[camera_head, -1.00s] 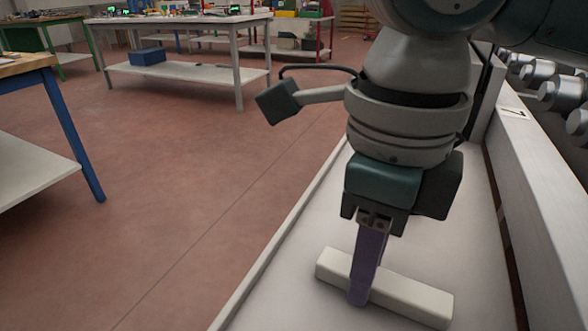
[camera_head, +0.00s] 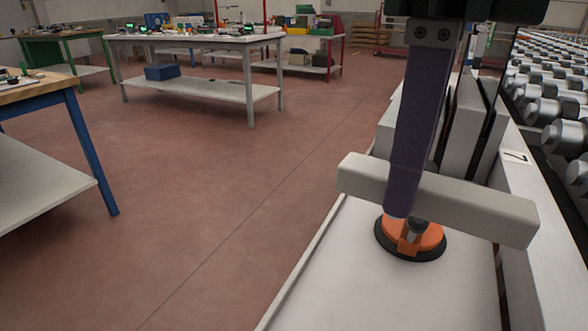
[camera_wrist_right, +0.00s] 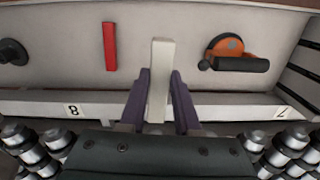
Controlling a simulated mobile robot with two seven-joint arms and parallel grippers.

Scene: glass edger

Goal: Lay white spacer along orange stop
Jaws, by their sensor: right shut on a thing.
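The white spacer (camera_head: 470,205) is a long off-white bar, held raised above the pale bed. My right gripper (camera_head: 399,205) is shut on it; the near purple finger crosses its face. In the right wrist view the spacer (camera_wrist_right: 160,70) stands end-on between the two purple fingers (camera_wrist_right: 158,90). An orange round piece (camera_head: 428,240) with a black base sits on the bed just below the spacer; it also shows in the wrist view (camera_wrist_right: 225,44) with a black handle. A red-orange strip (camera_wrist_right: 110,46) lies at left there. I cannot tell which is the stop. My left gripper is out of view.
The pale bed (camera_head: 345,285) has a raised left edge. At its right runs a pale rail (camera_head: 540,215) with a number label (camera_head: 515,157), then rows of rollers (camera_head: 545,108). Upright panels (camera_head: 462,125) stand behind the spacer. Work tables (camera_head: 200,90) stand across the floor.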

